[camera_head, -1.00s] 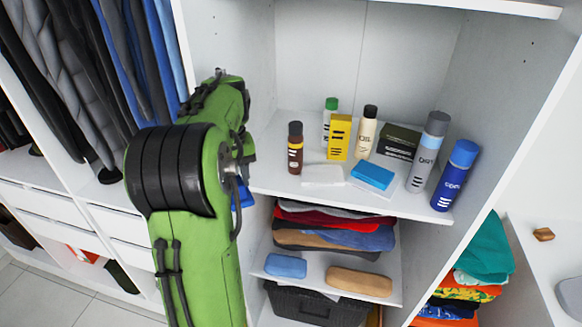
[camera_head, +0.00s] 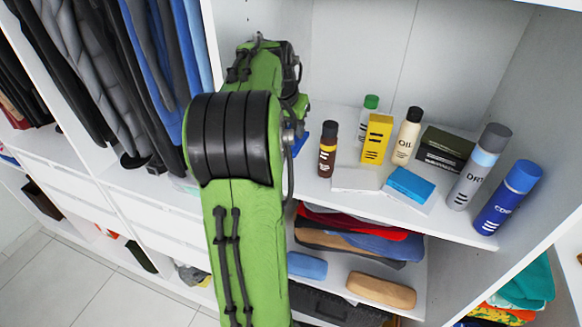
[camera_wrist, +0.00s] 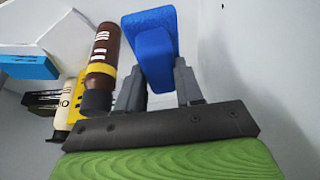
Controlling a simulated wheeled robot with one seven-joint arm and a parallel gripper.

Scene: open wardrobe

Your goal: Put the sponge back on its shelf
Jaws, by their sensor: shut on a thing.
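A blue block, which I take for the sponge (camera_wrist: 150,40), is held between the two fingers of my gripper (camera_wrist: 158,84) in the wrist view. In the head view only a small blue part of the sponge (camera_head: 301,138) shows beside my green arm, left of the brown bottle; the gripper is hidden there. The upper shelf (camera_head: 455,222) holds a bare white plate (camera_head: 352,179) and, right of it, another bright blue block (camera_head: 411,185) on a white plate (camera_head: 427,206). In the wrist view the brown bottle (camera_wrist: 106,50) appears close beside the held sponge.
On the shelf stand a yellow box (camera_head: 377,139), an oil bottle (camera_head: 407,137), a dark box (camera_head: 445,150), a grey can (camera_head: 480,167) and a blue can (camera_head: 508,197). Below are folded clothes (camera_head: 355,240), a blue rounded item (camera_head: 306,265) and a brown one (camera_head: 381,290). Clothes hang left.

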